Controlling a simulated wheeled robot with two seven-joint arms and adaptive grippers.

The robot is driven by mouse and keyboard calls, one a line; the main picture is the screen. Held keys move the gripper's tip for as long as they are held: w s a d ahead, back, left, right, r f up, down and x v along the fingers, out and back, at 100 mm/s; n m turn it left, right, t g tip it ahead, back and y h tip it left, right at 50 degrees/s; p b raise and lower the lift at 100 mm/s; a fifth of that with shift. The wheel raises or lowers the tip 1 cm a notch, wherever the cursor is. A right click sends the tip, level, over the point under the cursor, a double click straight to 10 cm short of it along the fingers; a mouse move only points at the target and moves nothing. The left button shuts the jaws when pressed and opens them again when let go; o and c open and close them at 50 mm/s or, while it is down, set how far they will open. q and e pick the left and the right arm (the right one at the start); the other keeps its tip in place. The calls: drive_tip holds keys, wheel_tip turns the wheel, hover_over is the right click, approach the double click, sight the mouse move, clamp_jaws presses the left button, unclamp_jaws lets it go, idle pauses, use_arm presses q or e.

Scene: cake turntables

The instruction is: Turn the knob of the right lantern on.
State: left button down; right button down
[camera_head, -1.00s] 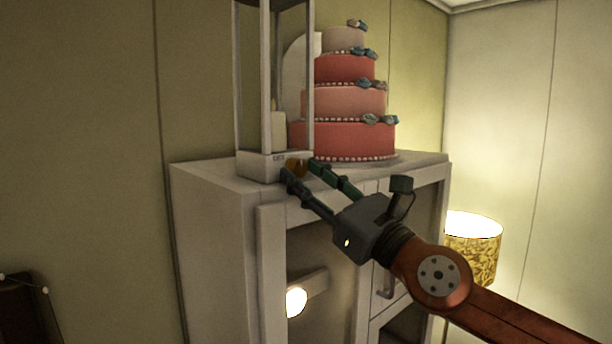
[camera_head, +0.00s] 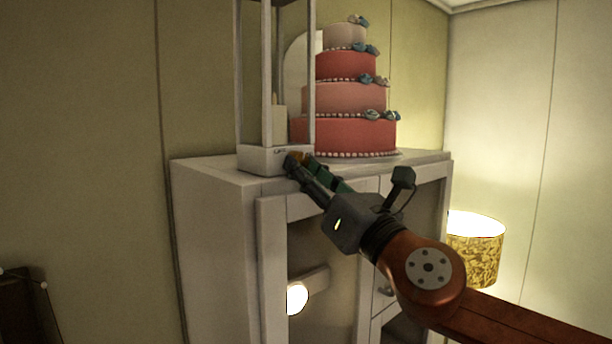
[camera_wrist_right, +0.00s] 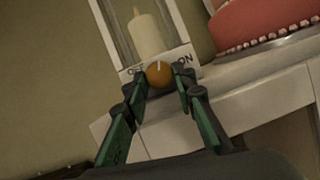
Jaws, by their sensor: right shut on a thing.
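A white lantern (camera_head: 262,160) with a candle (camera_head: 279,122) inside stands on the white cabinet's top, left of the cake. Its orange knob (camera_wrist_right: 159,74) sits on the base front between the "OFF" and "ON" labels in the right wrist view. A pale mark on the knob points roughly up, between the labels. My right gripper (camera_head: 301,157) is at the knob, with its two fingers shut on either side of it; it also shows in the right wrist view (camera_wrist_right: 161,86). In the head view the fingers mostly hide the knob. My left gripper is not in view.
A tiered pink cake (camera_head: 345,135) stands close to the right of the lantern. The white cabinet (camera_head: 215,200) has an open front with a glowing bulb (camera_head: 297,298). A lit lamp with a gold shade (camera_head: 476,248) stands at the right.

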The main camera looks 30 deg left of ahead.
drive_tip(key=shift+m, duration=0.3)
drive_tip(key=shift+r, duration=0.1)
drive_tip(key=c, duration=1.6)
unclamp_jaws()
drive_tip(key=v, duration=1.2)
drive_tip(key=shift+s, duration=0.1)
